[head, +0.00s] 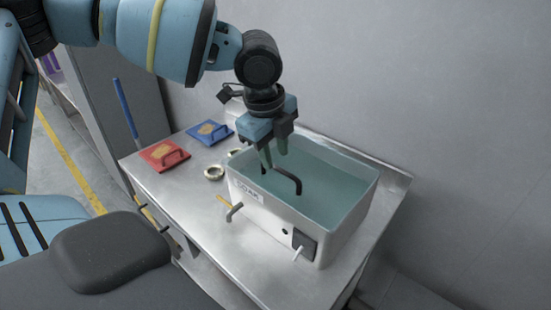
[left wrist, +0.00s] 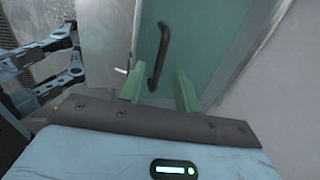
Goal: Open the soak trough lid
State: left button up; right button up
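The soak trough (head: 338,238) is a white basin marked SOAK on the metal bench. Its top is a teal, see-through surface (head: 335,185), which I take to be the lid, lying level across the rim. A black bent handle (head: 293,180) stands on it; it also shows in the left wrist view (left wrist: 160,55). My left gripper (head: 274,156) points down over the trough's back left part, close to the handle.
A red board (head: 162,156) and a blue board (head: 209,132), both with handles, lie on the bench (head: 190,200) left of the trough. A pale ring (head: 214,173) lies nearby. A tap (head: 234,212) and a dark box (head: 304,243) are on the trough's front. A wall stands behind.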

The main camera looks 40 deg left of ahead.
pick_arm(q)
jog(key=shift+w+f, duration=0.25)
jog(key=shift+f, duration=1)
jog(key=shift+c, duration=0.4)
grip_shut()
